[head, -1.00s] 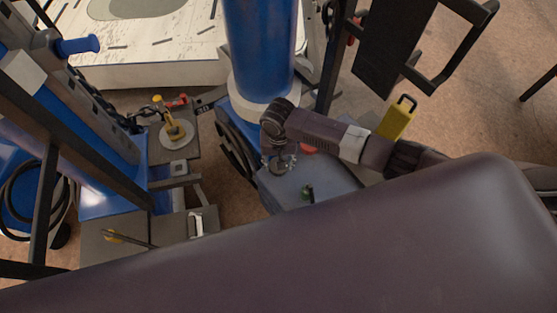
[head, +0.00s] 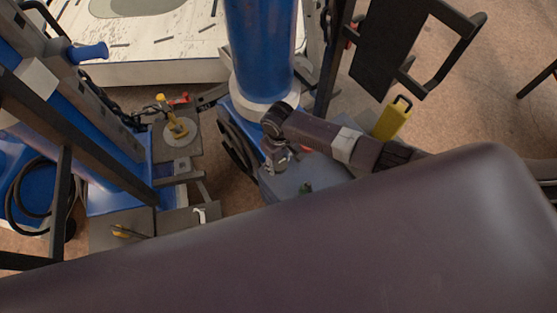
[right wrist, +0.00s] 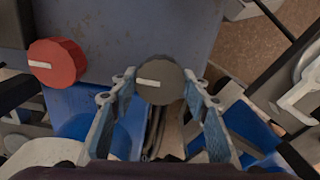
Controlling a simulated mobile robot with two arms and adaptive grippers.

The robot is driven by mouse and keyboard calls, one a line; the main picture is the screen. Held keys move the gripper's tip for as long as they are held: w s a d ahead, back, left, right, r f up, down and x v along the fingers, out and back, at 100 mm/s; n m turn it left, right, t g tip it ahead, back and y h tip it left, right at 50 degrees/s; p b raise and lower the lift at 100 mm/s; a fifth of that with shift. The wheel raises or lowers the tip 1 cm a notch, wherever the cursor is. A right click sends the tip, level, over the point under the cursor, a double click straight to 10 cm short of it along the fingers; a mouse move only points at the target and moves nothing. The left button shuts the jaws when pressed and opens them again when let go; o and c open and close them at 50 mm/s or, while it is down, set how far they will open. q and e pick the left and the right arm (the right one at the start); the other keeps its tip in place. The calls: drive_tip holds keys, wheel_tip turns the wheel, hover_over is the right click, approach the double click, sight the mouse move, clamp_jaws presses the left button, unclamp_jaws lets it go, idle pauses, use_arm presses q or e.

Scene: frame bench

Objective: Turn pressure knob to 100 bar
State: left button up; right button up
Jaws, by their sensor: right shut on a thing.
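A dark grey round knob (right wrist: 160,88) with a white pointer mark sits between the two blue-grey fingers of my right gripper (right wrist: 158,80) in the right wrist view. The fingers are closed on its sides. Its pointer lies nearly level. A red knob (right wrist: 57,62), also with a white mark, stands apart to the left on the same blue-grey housing (right wrist: 135,30). In the head view my right gripper (head: 279,160) is at the near housing (head: 323,174), and the grey knob is hidden there. I cannot read any scale or bar value. My left gripper is not in view.
A blue cylinder (head: 260,45) rises behind the housing. Blue frame parts and a round plate with a yellow fitting (head: 177,128) are at left. My own dark arm link covers the front.

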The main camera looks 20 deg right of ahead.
sight(279, 163)
idle(0.6)
drive_tip(key=o, duration=1.2)
drive_tip(key=shift+c, duration=0.2)
drive_tip(key=shift+r, duration=0.15)
wheel_tip(279, 163, up, 12)
drive_tip(key=shift+s+f, duration=0.1)
drive_tip(key=shift+f, duration=0.1)
